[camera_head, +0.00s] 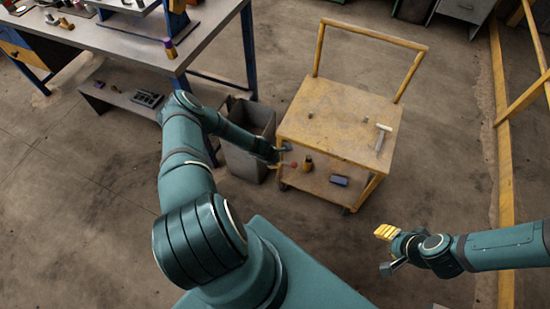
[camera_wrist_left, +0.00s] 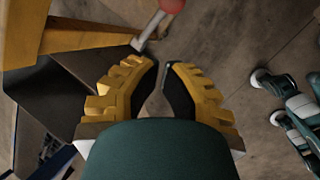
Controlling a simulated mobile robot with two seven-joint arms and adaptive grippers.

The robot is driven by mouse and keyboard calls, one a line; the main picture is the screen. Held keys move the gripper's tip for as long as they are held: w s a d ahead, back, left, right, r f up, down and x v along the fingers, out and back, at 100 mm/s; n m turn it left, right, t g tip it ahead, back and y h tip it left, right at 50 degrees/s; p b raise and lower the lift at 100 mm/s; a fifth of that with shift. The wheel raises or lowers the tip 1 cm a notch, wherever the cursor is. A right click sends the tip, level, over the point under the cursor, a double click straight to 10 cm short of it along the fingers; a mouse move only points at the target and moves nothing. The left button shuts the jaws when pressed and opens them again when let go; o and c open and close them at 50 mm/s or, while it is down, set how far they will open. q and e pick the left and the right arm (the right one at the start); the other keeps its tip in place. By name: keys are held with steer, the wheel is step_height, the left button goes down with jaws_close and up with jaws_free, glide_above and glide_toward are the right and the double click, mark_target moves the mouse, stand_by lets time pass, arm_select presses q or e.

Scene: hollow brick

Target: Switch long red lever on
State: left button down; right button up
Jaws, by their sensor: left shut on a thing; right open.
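The long red lever shows its red ball knob (camera_head: 293,165) at the front left of the yellow cart in the head view. In the left wrist view the knob and metal rod (camera_wrist_left: 150,27) rise just beyond my left fingertips. My left gripper (camera_head: 281,154) is at the cart's front left corner, beside the knob. My right gripper (camera_head: 386,233) is open and empty, over the floor in front of the cart.
The yellow cart (camera_head: 335,112) carries a hammer-like tool (camera_head: 382,136) and a small object on top. A bottle (camera_head: 308,163) and a blue box (camera_head: 340,181) lie on its lower shelf. A grey bin (camera_head: 245,160) stands close left. A workbench (camera_head: 165,48) is further left.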

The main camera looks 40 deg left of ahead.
arm_select(q)
steer(key=shift+v, duration=1.05)
steer(key=shift+d, duration=0.2)
